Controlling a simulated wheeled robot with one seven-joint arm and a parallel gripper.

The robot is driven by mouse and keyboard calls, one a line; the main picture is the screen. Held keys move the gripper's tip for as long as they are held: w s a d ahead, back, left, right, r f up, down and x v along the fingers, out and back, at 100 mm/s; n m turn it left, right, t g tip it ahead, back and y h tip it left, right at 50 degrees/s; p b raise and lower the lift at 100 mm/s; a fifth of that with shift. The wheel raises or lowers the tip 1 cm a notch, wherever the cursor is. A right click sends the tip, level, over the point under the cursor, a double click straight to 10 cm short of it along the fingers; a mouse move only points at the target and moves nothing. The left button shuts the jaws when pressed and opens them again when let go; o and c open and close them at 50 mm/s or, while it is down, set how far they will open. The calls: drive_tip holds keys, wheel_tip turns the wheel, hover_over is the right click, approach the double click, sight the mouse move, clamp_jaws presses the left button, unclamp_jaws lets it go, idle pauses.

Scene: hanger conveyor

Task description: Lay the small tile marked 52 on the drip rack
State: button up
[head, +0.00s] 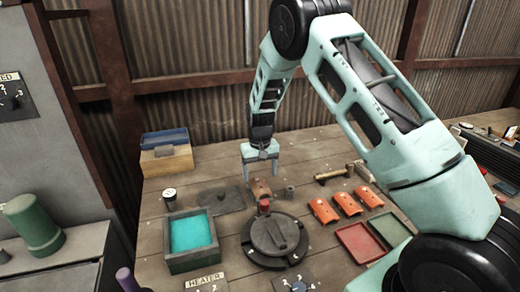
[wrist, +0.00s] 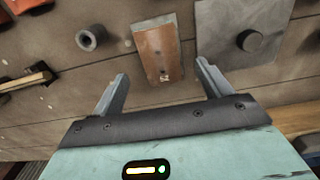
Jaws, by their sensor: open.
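A small brown tile (wrist: 157,48) lies flat on the wooden bench, with a pale strip at its far end and dark marks at its near end. I cannot read a number on it. It also shows in the head view (head: 259,187), just beyond my fingertips. My gripper (head: 261,158) is open and empty above the bench. In the wrist view the gripper (wrist: 161,72) has one finger on each side of the tile's near end, apart from it. Three orange curved tiles (head: 323,211) lie to the right. I cannot tell which thing is the drip rack.
A dark plate with a knob (wrist: 247,41) and a small grey ring (wrist: 90,38) flank the brown tile. A teal-filled basin (head: 193,234), a round lidded device (head: 275,240), a red tray (head: 363,242), a green tray (head: 390,228) and a mallet (head: 335,173) crowd the bench.

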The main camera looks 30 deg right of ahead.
sight(260, 185)
wheel_tip(260, 185, up, 12)
drive_tip(key=b, duration=0.2)
idle(0.5)
drive_tip(key=s+a+r+n+y, duration=0.1)
drive_tip(key=s+a+r+n, duration=0.15)
drive_tip(key=s+a, duration=0.7)
drive_tip(key=s+a+r+n, duration=0.1)
drive_tip(key=s+a+n, duration=0.2)
drive_tip(key=s+a, duration=0.65)
drive_tip(key=s+a+n, duration=0.1)
drive_tip(key=s+n, duration=0.1)
drive_tip(key=s, duration=0.7)
drive_tip(key=s+a+f+n, duration=0.1)
drive_tip(key=s+n, duration=0.1)
drive_tip(key=s, duration=0.7)
drive_tip(key=shift+s+a+f+n+b, duration=0.15)
drive_tip(key=shift+a+f+n+b, duration=0.1)
drive_tip(key=shift+a+n+b, duration=0.15)
